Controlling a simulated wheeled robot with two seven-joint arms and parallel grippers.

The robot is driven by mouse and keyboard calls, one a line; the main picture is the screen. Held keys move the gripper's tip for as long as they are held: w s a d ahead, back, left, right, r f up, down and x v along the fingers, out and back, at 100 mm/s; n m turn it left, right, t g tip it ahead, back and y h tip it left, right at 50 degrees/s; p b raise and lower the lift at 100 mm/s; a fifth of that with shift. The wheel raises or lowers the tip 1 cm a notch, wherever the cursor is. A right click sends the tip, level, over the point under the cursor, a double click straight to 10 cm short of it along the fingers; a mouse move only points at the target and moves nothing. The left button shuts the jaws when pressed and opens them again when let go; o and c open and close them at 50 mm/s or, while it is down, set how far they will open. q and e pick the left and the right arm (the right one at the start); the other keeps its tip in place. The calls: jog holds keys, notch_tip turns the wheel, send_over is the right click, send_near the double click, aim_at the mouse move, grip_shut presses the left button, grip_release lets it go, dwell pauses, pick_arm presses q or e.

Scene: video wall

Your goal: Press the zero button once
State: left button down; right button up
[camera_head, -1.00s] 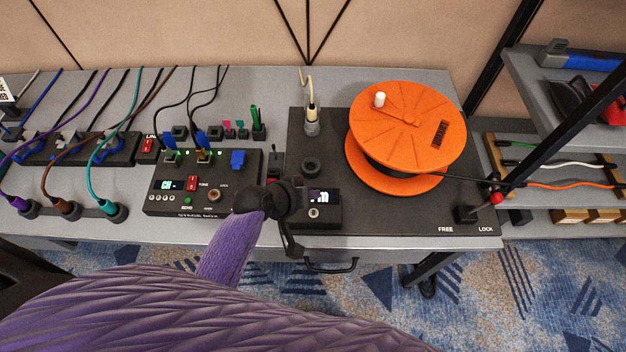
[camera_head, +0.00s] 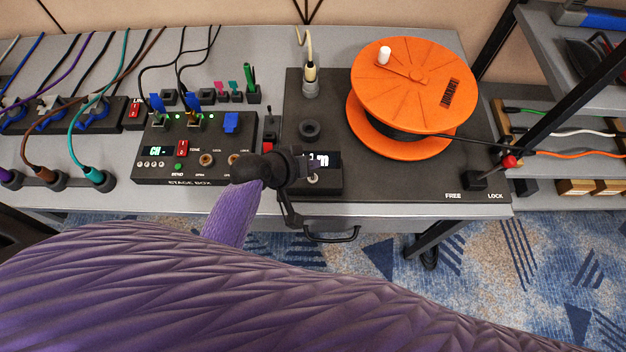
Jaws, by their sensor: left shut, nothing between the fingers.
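A small black meter box (camera_head: 332,184) with a lit display (camera_head: 320,160) sits at the front left of the dark reel base. A small round pale button (camera_head: 313,179) is on its face below the display, partly hidden by my gripper; no zero label is readable. My left gripper (camera_head: 300,168), at the end of the purple arm, is shut and empty. It is over the left part of the meter box, close to the button. I cannot tell whether it touches the button. My right gripper is not in view.
An orange cable reel (camera_head: 410,85) stands on the dark base behind and to the right. A stage box (camera_head: 190,176) with plugs, buttons and knobs is to the left. A lock lever (camera_head: 474,180) is at the base's right. Several cables run along the far left.

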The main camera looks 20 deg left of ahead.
aim_at(311, 180)
pick_arm(q)
notch_tip(311, 180, down, 4)
jog(key=shift+r+b, duration=0.15)
jog(key=shift+b, duration=1)
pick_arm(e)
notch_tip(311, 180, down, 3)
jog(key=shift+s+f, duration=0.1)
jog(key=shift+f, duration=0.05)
pick_arm(q)
jog(key=shift+f, duration=0.2)
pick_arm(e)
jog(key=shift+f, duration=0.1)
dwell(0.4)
pick_arm(q)
jog(key=shift+f, duration=0.25)
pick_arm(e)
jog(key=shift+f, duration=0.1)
pick_arm(q)
jog(key=shift+f+b, duration=0.4)
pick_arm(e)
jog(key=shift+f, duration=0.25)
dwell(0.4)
pick_arm(q)
jog(key=shift+r+p, duration=0.85)
jog(key=shift+p, duration=0.05)
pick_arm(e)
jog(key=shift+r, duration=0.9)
